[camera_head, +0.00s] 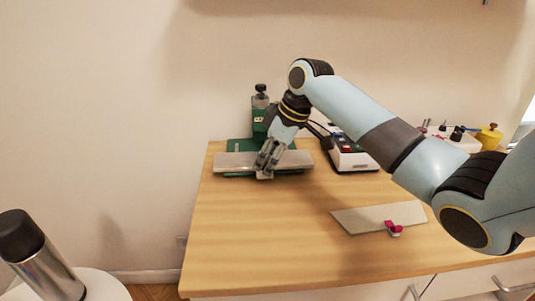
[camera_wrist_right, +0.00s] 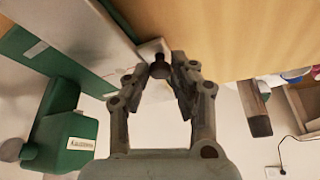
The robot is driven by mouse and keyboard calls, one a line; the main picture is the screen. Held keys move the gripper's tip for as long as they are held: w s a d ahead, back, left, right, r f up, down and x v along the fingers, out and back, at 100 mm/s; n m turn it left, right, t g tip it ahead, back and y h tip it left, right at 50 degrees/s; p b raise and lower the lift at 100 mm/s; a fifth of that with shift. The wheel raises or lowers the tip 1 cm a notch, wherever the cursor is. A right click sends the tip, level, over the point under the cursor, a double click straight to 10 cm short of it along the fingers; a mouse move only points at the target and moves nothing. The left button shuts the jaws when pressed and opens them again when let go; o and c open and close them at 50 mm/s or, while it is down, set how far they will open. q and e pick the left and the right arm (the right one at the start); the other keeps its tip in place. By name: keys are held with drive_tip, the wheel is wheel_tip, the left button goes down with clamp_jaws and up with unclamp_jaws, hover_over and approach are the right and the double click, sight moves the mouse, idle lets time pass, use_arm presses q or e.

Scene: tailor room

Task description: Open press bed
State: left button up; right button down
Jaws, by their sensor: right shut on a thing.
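The press (camera_head: 258,112) is a green machine with a dark knob on top, standing at the back left of the wooden table. Its bed, a long pale grey plate (camera_head: 235,160) over a green base, lies in front of it and looks flat. My right gripper (camera_head: 265,171) reaches down to the middle of the bed's front edge. In the right wrist view my right gripper (camera_wrist_right: 160,67) has its fingertips closed around a small dark knob (camera_wrist_right: 159,68) on a pale block at the plate's edge. The green press body (camera_wrist_right: 65,128) shows at left there. My left gripper is not in view.
A white device (camera_head: 352,158) with coloured buttons stands right of the press. A grey board (camera_head: 362,219) with a small pink item (camera_head: 394,229) lies at the front right, under my right arm. A yellow container (camera_head: 489,137) is at the back right. The front-left tabletop (camera_head: 240,240) is clear.

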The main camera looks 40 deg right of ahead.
drive_tip(key=c, duration=1.4)
unclamp_jaws()
drive_tip(key=v, duration=1.2)
